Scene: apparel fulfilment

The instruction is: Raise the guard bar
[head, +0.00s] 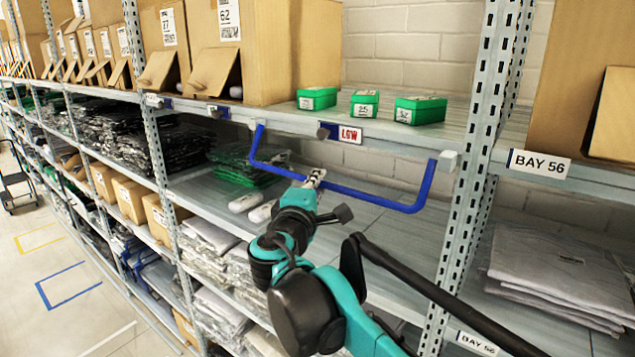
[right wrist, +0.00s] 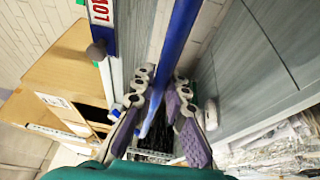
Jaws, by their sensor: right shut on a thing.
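The guard bar (head: 377,197) is a blue U-shaped bar. It hangs below the front edge of the upper shelf, its two ends at brackets on that edge. Its long middle section is below the shelf lip, in front of the lower shelf's opening. My right gripper (head: 314,179) is shut on this long section, left of its middle. In the right wrist view the blue bar (right wrist: 183,38) runs between the two fingers of the right gripper (right wrist: 161,88). My left gripper is not in view.
Green boxes (head: 420,110) and cardboard boxes (head: 265,50) stand above. A perforated upright (head: 468,215) stands right of the bar. Bagged garments (head: 240,165) lie below.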

